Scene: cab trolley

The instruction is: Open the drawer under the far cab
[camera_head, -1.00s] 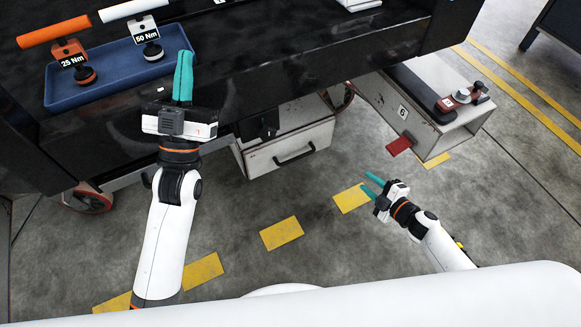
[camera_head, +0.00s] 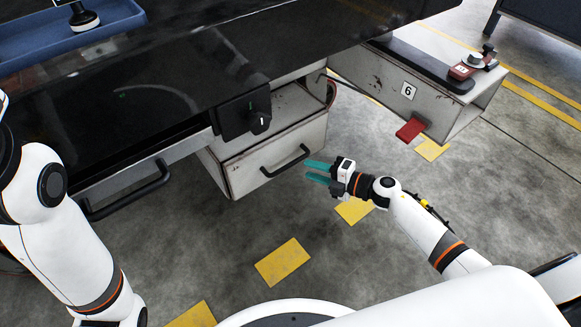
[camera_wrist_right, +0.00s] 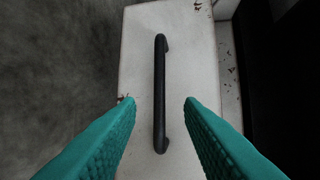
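A worn pale drawer front (camera_head: 262,165) with a black bar handle (camera_head: 285,161) sits low under the black worktop and looks closed. My right gripper (camera_head: 308,170) is open just right of this handle, its teal fingers pointing at it. In the right wrist view, the handle (camera_wrist_right: 160,90) runs upright between the two spread fingers of the right gripper (camera_wrist_right: 159,103), with space on both sides and no visible contact. My left arm shows at the left edge of the head view, but its gripper is out of view.
Another black handle (camera_head: 125,190) is on a front at the left. A black box with a knob (camera_head: 243,115) sits above the drawer. A pale housing marked 6 (camera_head: 409,91) with a red pedal (camera_head: 410,130) is at the right. The floor before the drawer is clear.

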